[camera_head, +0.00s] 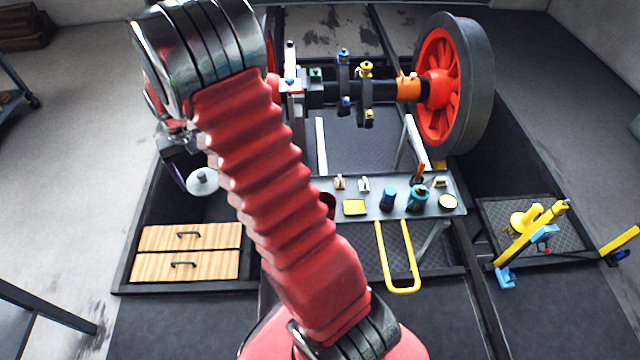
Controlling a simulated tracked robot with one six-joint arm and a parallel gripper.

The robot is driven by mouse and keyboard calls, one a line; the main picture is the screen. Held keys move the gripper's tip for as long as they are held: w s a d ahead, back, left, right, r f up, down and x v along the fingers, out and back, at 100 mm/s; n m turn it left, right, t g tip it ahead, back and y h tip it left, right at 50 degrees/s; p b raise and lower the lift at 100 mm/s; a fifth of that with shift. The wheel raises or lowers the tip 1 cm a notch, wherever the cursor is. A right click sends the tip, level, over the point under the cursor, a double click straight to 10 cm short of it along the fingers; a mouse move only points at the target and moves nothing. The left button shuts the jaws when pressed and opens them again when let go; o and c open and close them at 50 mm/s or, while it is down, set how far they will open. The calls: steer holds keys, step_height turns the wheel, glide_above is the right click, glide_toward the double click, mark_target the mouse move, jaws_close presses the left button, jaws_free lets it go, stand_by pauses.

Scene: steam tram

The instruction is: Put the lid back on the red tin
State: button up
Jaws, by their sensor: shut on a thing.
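A round pale-grey lid (203,184) with a small dark knob is at the left, above the pit and beyond the wooden drawers. My gripper (183,170) is at the lid's left edge, shut on it; the fingertips are small and partly hidden by my own wrist. A dark red round thing, probably the red tin (328,204), stands at the left end of the grey tray. My red arm covers part of it, so I cannot see its top clearly. The lid is well to the left of it, apart from it.
A yellow rail (403,289) stands in front. A red-spoked wheel and axle (455,85) stand behind. Wooden drawers (190,252) lie at left.

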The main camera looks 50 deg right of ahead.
steer(key=s+d+f+m, duration=0.4)
steer(key=s+d+f, duration=0.2)
steer(key=d, duration=0.4)
steer(key=s+d+f+m, duration=0.5)
steer(key=s+d+f, duration=0.2)
steer(key=d, duration=0.3)
steer(key=s+d+f+m, duration=0.5)
steer(key=s+d+f, duration=0.1)
steer(key=d, duration=0.4)
steer(key=shift+s+f, duration=0.2)
steer(key=shift+s, duration=0.15)
steer(key=shift+f, duration=0.1)
steer(key=shift+f, duration=3.1)
steer(key=shift+a+f, duration=0.15)
steer(key=shift+f, duration=0.05)
steer(key=o, duration=1.1)
